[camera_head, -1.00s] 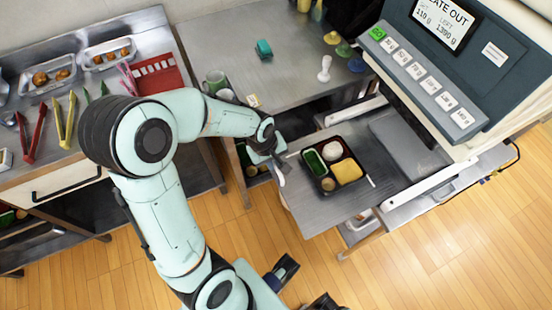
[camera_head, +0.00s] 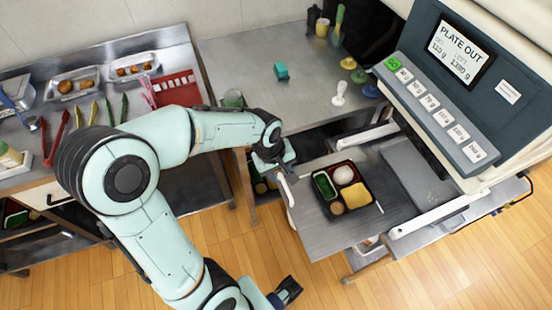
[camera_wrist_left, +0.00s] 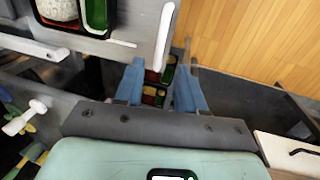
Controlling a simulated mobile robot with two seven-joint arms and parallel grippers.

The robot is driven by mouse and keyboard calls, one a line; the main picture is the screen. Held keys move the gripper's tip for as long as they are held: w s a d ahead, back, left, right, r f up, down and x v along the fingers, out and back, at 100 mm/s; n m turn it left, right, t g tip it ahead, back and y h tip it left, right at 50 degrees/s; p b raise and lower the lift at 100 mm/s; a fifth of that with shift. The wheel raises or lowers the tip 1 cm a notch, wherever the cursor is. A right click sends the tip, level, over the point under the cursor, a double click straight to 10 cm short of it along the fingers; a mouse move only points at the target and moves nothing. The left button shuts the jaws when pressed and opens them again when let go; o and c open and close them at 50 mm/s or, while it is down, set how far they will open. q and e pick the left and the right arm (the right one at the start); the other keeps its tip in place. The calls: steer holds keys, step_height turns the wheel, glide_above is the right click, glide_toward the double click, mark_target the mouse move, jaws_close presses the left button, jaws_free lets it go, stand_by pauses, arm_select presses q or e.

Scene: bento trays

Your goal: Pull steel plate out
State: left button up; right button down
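The steel plate (camera_head: 345,232) sticks out of the machine, with a bento tray (camera_head: 368,212) of food on it. A white curved handle (camera_head: 288,201) runs along the plate's left edge; it also shows in the left wrist view (camera_wrist_left: 163,38). My left gripper (camera_head: 284,172) is at the handle's far end. In the left wrist view its two blue fingers (camera_wrist_left: 160,72) are apart, with the handle's near end between or just ahead of their tips. I cannot tell whether they touch it.
The machine (camera_head: 440,95) shows "PLATE OUT" on its screen. A counter (camera_head: 255,50) lies behind the plate. Tongs and food trays are on the left counter. Shelves with boxes (camera_wrist_left: 153,96) are below. Open wooden floor (camera_head: 330,285) lies in front of the plate.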

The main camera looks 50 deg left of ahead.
arm_select(q)
step_height(320, 180, up, 6)
steer(key=s, duration=0.1)
steer(key=shift+a+p, duration=0.2)
steer(key=shift+p, duration=0.2)
steer(key=shift+s, duration=0.1)
